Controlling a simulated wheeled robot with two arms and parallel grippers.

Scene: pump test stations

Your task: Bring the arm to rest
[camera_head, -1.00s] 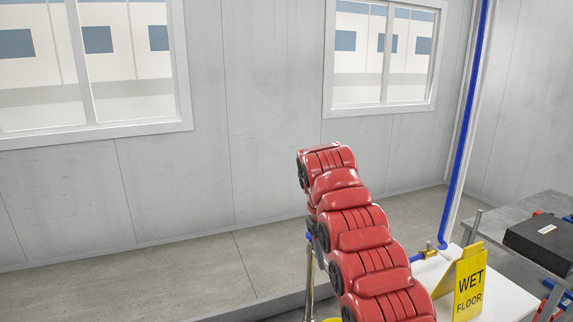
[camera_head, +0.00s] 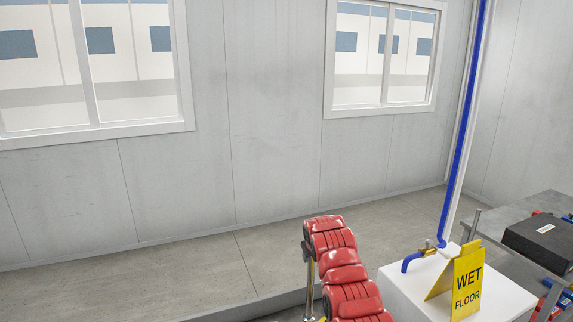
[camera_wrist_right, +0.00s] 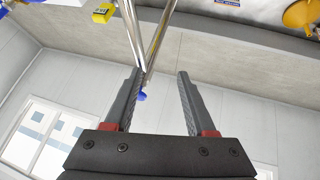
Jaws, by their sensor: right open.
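My right arm (camera_head: 343,268) is red and jointed, and it rises from the bottom edge of the head view, right of the middle. Its gripper is not distinguishable in the head view. In the right wrist view my right gripper (camera_wrist_right: 158,100) is open, its two dark fingers apart with nothing held between them. A shiny metal pole (camera_wrist_right: 160,35) passes behind the fingers in that view. My left gripper is not in view.
A white block (camera_head: 412,290) with a yellow wet floor sign (camera_head: 467,283) stands right of my arm. A blue pipe with a tap (camera_head: 428,250) is behind it. A grey table (camera_head: 510,208) holds a black box (camera_head: 545,240). The floor at left is clear.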

